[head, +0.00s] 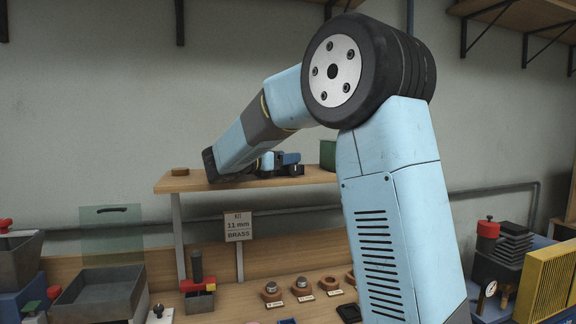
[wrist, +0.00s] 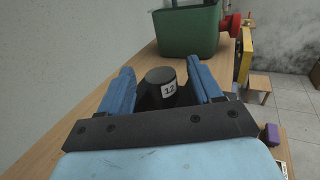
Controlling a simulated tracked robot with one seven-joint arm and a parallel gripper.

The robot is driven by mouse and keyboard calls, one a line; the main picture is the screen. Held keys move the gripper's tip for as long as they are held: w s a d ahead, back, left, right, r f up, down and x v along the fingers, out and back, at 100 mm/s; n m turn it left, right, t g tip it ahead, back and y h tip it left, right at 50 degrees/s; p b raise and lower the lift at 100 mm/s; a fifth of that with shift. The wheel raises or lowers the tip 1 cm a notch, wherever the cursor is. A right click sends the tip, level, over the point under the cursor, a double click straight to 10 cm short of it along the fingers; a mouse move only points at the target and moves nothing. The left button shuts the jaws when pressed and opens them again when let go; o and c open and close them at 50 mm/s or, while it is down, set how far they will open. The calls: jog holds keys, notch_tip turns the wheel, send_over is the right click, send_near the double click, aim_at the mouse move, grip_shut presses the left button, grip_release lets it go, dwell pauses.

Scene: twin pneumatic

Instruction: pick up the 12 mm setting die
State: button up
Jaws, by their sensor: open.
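The 12 mm setting die (wrist: 161,88) is a dark, round-topped piece with a white label reading 12 in the wrist view. It stands on the wooden shelf (wrist: 102,109). My gripper (wrist: 160,80) is open, with one blue finger to the left of the die and one to the right. Whether either finger touches it I cannot tell. In the head view my gripper (head: 281,163) is low over the raised shelf (head: 240,185), and I cannot make out the die clearly there.
A green bin (wrist: 188,29) stands on the shelf beyond the die. A small brown disc (head: 180,172) lies at the shelf's left end. Below are a sign reading KIT 11 mm BRASS (head: 238,226), a red-topped press (head: 198,285) and several labelled round pieces (head: 272,290).

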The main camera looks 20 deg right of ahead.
jog(key=shift+c, duration=0.2)
grip_shut()
dwell(0.3)
jog(key=shift+r, duration=0.1)
